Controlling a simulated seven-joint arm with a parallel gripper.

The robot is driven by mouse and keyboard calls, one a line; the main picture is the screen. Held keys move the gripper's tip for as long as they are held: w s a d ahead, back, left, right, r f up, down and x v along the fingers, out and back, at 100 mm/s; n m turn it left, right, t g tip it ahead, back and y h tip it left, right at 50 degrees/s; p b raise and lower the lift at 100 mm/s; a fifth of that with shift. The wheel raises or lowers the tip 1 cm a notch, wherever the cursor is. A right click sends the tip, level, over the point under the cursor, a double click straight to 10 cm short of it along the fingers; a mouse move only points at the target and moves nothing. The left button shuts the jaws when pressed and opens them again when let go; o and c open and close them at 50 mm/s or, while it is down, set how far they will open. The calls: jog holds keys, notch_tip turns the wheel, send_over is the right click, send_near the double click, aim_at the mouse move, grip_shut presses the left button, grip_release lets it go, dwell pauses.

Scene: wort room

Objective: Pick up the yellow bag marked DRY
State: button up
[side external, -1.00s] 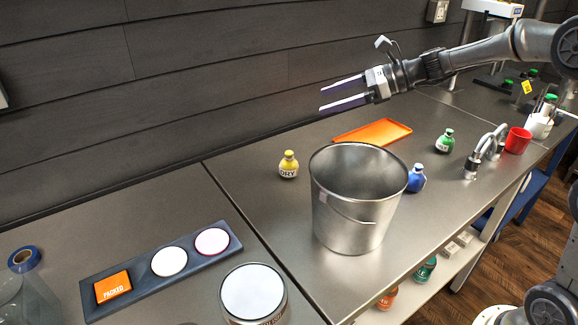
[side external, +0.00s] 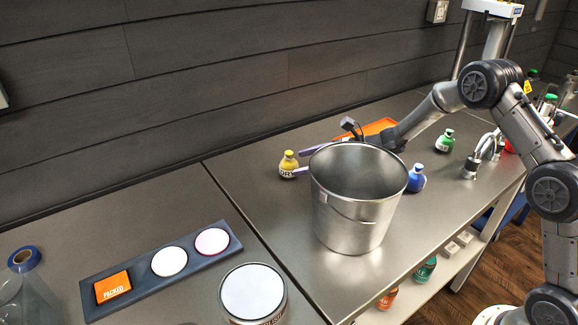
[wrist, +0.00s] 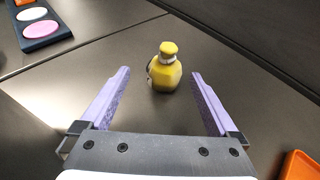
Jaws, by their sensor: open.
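The yellow bag (side external: 287,166) stands upright on the steel counter, behind and left of the metal bucket. Part of its dark lettering on a white label shows in the side external view. In the wrist view the yellow bag (wrist: 165,70) stands just beyond the fingertips, roughly midway between them. My gripper (wrist: 159,72) is open and empty, with purple fingers spread wide. In the side external view my gripper (side external: 301,163) is low over the counter, its fingers pointing left at the bag. The bucket hides part of the gripper there.
The metal bucket (side external: 345,222) stands in front of my gripper. An orange tray (side external: 372,128) lies behind it. A blue bag (side external: 416,178) and a green bag (side external: 445,141) stand to the right. A dark tray (side external: 135,287) with discs lies at left. Counter left of the bag is clear.

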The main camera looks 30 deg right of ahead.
aim_at(279, 173)
jog(key=x, duration=0.8)
jog(key=shift+w+d+r, duration=0.15)
jog(key=shift+w, duration=0.25)
jog(key=c, duration=1.5)
